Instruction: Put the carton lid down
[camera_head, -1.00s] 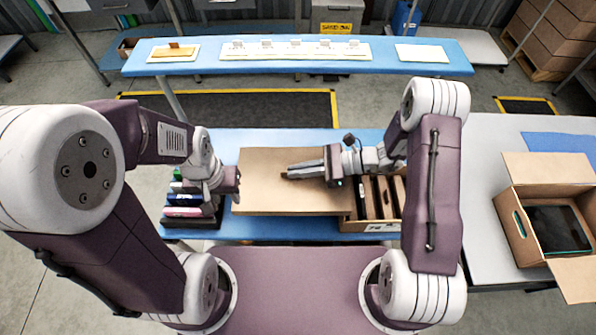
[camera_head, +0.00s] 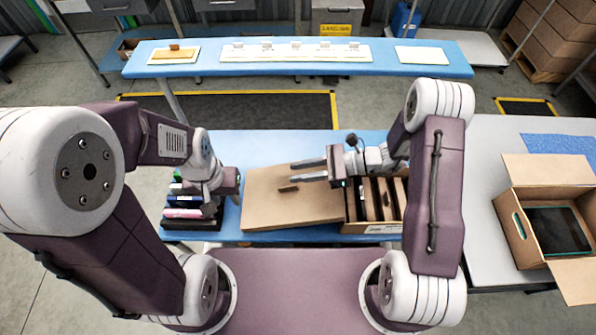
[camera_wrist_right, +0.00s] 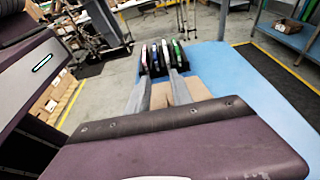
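The carton lid (camera_head: 290,212) is a flat brown cardboard sheet with a small dark handle (camera_head: 288,189). It lies on the blue table, its right edge beside the open carton (camera_head: 370,228); I cannot tell whether they touch. My right gripper (camera_head: 302,170) is open and empty, its two fingers apart above the lid's far part, just beyond the handle. Its spread fingers (camera_wrist_right: 160,92) show in the right wrist view, with some brown lid between them. My left gripper (camera_head: 228,183) is above the stacked coloured items left of the lid; its fingers are not clear.
The stack of coloured items (camera_head: 188,212) stands at the table's left; they also show in the right wrist view (camera_wrist_right: 165,56). The open carton holds several brown upright pieces. Another open carton (camera_head: 510,222) with a dark tablet sits on the grey table at right. The far bench (camera_head: 210,70) holds white trays.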

